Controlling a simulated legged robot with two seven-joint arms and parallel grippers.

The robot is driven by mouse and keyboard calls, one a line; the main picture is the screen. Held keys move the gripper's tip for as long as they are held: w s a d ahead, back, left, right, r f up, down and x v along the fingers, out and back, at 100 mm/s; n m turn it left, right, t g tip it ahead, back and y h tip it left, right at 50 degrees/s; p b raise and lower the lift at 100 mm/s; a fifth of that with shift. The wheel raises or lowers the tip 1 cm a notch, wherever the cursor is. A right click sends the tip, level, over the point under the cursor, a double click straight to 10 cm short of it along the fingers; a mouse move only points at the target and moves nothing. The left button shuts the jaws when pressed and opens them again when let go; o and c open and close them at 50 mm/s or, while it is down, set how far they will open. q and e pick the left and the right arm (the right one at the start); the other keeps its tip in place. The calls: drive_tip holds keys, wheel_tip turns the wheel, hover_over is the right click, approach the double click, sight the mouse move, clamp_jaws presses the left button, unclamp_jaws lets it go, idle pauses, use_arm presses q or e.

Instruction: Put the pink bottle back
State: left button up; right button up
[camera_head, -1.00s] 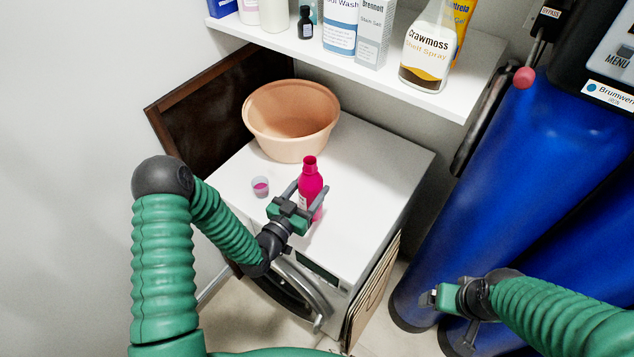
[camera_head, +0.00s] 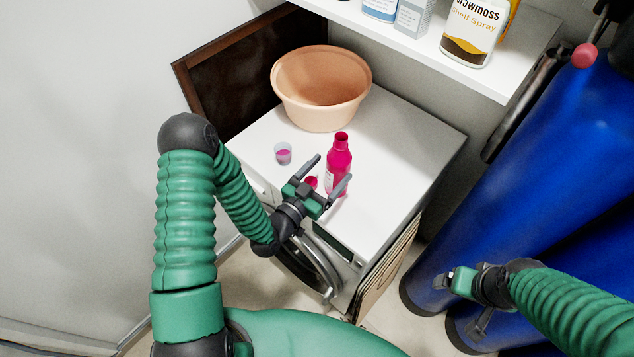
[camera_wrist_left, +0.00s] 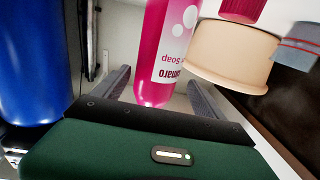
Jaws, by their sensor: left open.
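The pink bottle (camera_head: 339,168) stands upright and uncapped on the white top of the appliance, near its front edge. My left gripper (camera_head: 327,176) is open at the bottle's near side, with one finger to either side of it. In the left wrist view the bottle (camera_wrist_left: 166,50) shows between the two spread fingers, its label upside down. A small pink cap (camera_head: 311,182) lies left of the bottle, partly behind the gripper. A small clear cup with pink liquid (camera_head: 283,153) stands farther left. My right gripper (camera_head: 447,281) is by the blue tanks, its jaws unclear.
A peach basin (camera_head: 320,90) stands behind the bottle on the white top (camera_head: 400,130). A shelf (camera_head: 440,68) with several containers overhangs the back. Blue tanks (camera_head: 540,150) stand at right. The white top is clear right of the bottle.

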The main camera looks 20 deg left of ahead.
use_arm(q)
drive_tip(key=d+b+v, duration=0.1)
drive_tip(key=b+v, duration=0.1)
drive_tip(key=v, duration=0.6)
drive_tip(key=f+g, duration=0.1)
drive_tip(key=f+m+g, duration=0.1)
drive_tip(key=g, duration=0.1)
drive_tip(key=f+m+g, duration=0.1)
drive_tip(key=f, duration=0.1)
drive_tip(key=shift+w+a+g, duration=0.1)
drive_tip(key=shift+w+g, duration=0.2)
drive_tip(key=shift+w, duration=0.1)
drive_tip(key=s+r+n+g+y, duration=0.2)
drive_tip(key=s+g, duration=0.3)
drive_tip(key=s, duration=0.1)
drive_tip(key=s+r+n+g+y, duration=0.2)
drive_tip(key=s+n+g+y, duration=0.1)
drive_tip(key=s+g, duration=0.2)
drive_tip(key=shift+s+r, duration=0.35)
drive_tip(key=shift+s, duration=0.55)
use_arm(e)
drive_tip(key=shift+s+d+f, duration=0.1)
drive_tip(key=shift+d+f, duration=0.15)
drive_tip(key=shift+f, duration=0.35)
drive_tip(key=shift+s+d+f, duration=0.1)
drive_tip(key=shift+d+f, duration=0.15)
drive_tip(key=shift+f, duration=0.3)
